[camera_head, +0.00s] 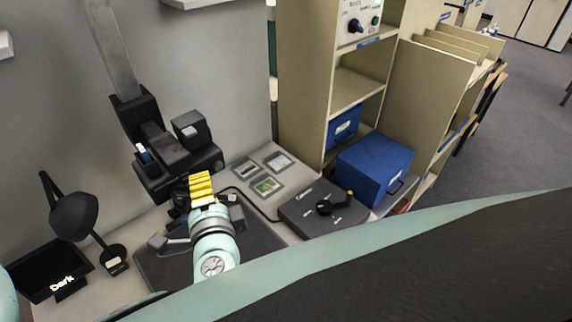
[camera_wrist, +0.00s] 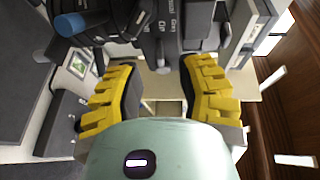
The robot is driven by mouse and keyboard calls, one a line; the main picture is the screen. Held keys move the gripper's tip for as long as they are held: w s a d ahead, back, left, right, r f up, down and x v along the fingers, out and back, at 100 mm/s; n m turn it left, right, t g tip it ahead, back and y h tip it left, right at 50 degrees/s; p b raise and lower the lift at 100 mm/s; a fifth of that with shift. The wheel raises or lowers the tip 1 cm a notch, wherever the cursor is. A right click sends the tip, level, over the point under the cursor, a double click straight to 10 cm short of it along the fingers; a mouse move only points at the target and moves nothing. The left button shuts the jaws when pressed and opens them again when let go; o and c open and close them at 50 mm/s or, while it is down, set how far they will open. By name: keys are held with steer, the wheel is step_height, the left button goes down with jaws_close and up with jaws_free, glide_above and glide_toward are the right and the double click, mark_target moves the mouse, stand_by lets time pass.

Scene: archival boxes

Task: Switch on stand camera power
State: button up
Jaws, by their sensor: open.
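The stand camera (camera_head: 165,145) is a black unit on a grey upright column, at the left in the head view. In the wrist view, a dark body with faint white lettering (camera_wrist: 165,22) is just beyond the fingers, and a blue cylinder (camera_wrist: 70,24) is at upper left. I cannot tell which part is the power switch. My gripper (camera_head: 201,184) has yellow fingers close below the camera unit. In the wrist view its fingers (camera_wrist: 160,95) are apart with nothing between them; contact is unclear.
A dark control box (camera_head: 325,208) with a yellow-tipped lever lies right of my arm. Small framed pictures (camera_head: 266,185) lie behind it. A desk lamp (camera_head: 75,215) and a screen (camera_head: 50,275) are at left. Shelves with blue boxes (camera_head: 375,168) stand at right.

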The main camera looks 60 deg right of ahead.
steer(key=shift+p+x, duration=0.6)
steer(key=shift+x, duration=1.05)
steer(key=shift+w, duration=0.1)
jaws_close()
